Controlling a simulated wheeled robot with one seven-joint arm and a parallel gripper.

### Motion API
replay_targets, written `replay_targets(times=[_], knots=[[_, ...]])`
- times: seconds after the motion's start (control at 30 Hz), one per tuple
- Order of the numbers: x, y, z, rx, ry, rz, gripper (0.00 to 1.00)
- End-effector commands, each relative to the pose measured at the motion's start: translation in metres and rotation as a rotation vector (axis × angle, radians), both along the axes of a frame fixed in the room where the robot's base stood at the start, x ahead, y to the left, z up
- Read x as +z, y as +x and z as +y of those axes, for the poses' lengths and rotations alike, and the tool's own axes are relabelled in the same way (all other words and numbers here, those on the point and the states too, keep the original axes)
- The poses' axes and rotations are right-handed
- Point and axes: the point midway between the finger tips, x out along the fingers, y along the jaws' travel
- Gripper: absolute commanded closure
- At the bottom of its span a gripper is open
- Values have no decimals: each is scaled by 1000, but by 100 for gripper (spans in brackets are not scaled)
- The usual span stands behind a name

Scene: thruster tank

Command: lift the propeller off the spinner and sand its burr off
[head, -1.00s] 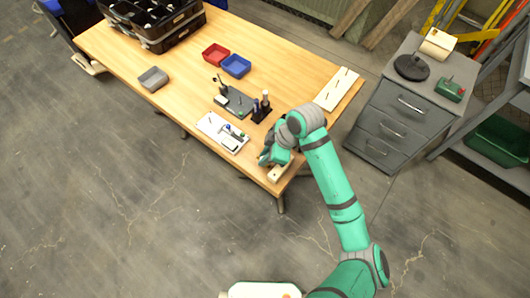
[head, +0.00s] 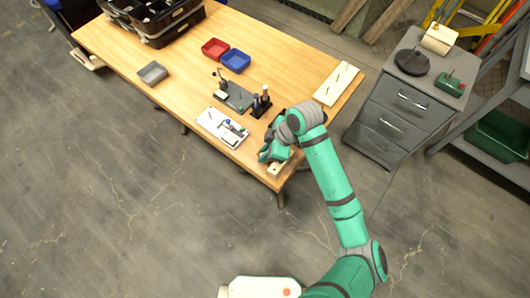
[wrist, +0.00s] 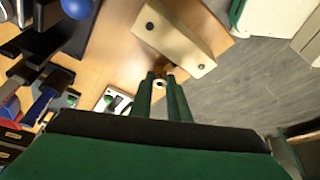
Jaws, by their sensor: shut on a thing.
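My gripper (wrist: 162,84) is shut in the wrist view, on a small part with a pale ring-shaped hub (wrist: 160,84). I take this part to be the propeller; the fingers hide most of it, and no burr can be made out. Just beyond the fingertips is a pale wooden block (wrist: 178,36) with a dark round spot near each end. In the head view my gripper (head: 273,153) is at the table's front right corner, above the same block (head: 277,170). I cannot tell whether the held part touches the block, or which thing is the spinner.
On the wooden table (head: 180,85) are a white tray with tools (head: 213,121), a grey stand (head: 238,98), a black tool holder (head: 262,108), red (head: 215,48) and blue (head: 236,61) bins, and a pale board (head: 337,84). A grey drawer cabinet (head: 395,120) stands at right.

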Motion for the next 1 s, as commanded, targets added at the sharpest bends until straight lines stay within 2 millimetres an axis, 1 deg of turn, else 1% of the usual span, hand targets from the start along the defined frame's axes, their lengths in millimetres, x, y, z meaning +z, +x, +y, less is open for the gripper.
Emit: replay_targets(times=[1.0], knots=[[0,-6,-8,0,0,0,100]])
